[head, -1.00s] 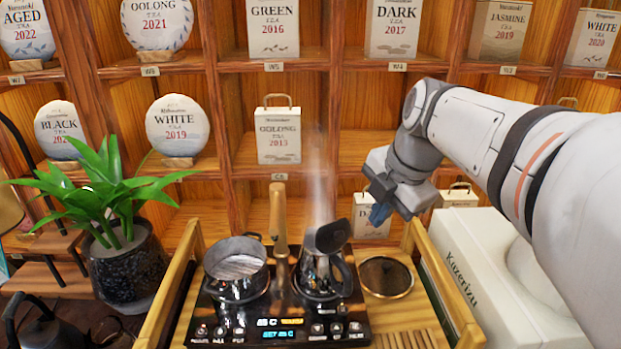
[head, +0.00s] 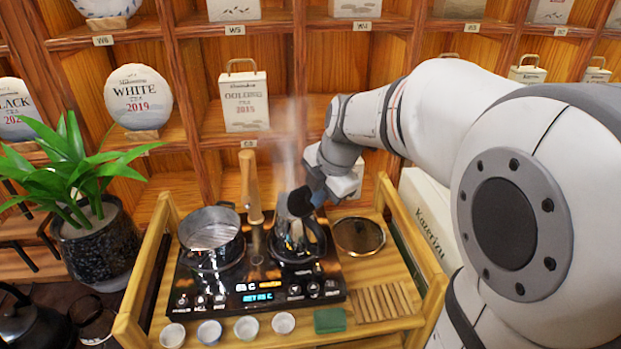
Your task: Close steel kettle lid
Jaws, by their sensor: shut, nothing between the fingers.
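The steel kettle (head: 297,246) stands on the right burner of the black induction cooktop (head: 256,286). Steam rises from it. Its dark round lid (head: 299,202) is tilted up, open, above the kettle's mouth. My gripper (head: 315,196) is shut and empty, with its dark fingertips right beside the lid's right edge. I cannot tell whether they touch the lid. The kettle's handle side is partly in shadow.
A steel pot (head: 210,243) sits on the left burner, with a wooden handle (head: 250,186) upright between the two. A round glass lid (head: 358,236) lies right of the kettle. Small cups (head: 209,332) line the front. Shelves of tea cakes stand behind.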

